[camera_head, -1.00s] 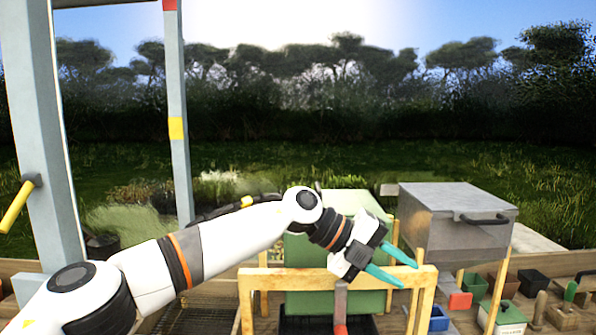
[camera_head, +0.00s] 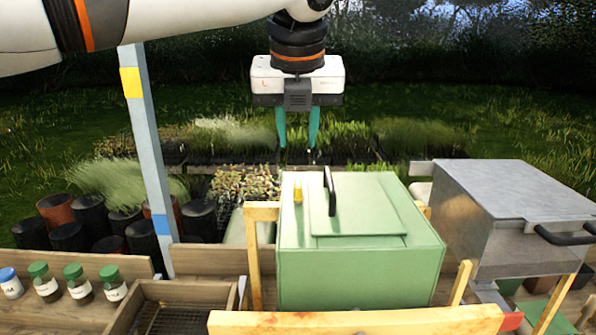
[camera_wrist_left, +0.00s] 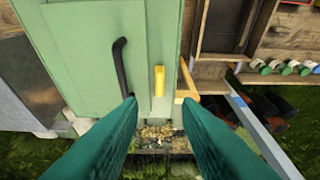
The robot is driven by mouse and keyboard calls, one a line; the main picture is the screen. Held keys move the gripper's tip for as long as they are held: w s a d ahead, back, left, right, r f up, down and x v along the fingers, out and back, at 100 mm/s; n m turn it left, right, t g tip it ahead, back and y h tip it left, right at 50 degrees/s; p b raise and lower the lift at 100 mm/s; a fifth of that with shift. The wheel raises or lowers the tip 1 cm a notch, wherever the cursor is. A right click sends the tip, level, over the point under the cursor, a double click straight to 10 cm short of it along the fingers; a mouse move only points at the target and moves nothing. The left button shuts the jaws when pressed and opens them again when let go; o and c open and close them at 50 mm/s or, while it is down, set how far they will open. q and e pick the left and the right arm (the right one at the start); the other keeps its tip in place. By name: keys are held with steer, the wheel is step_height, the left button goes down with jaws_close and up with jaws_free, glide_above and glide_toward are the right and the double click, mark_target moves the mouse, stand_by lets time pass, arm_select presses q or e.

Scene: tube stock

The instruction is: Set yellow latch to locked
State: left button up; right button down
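The yellow latch (camera_head: 298,192) stands on the top of the green box (camera_head: 360,275), left of the black handle (camera_head: 330,190). In the left wrist view the yellow latch (camera_wrist_left: 159,80) shows ahead, near the gap between the fingertips, with the black handle (camera_wrist_left: 121,65) beside it on the left. My left gripper (camera_head: 298,148) points down above and behind the latch, apart from it. Its two teal fingers are spread with nothing between them; it also shows in the left wrist view (camera_wrist_left: 160,108). My right gripper is in no view.
A grey metal box (camera_head: 510,205) with a dark handle stands to the right. A wooden frame (camera_head: 355,322) surrounds the green box. A grey-blue post (camera_head: 147,150) rises at the left. Several green-capped jars (camera_head: 77,280) stand at lower left. Potted plants lie behind.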

mark_target(298, 183)
arm_select(q)
steer(key=p+x, duration=0.3)
steer(key=x, duration=0.6)
steer(key=shift+w+f, duration=0.1)
steer(key=shift+f, duration=0.55)
jaws_close()
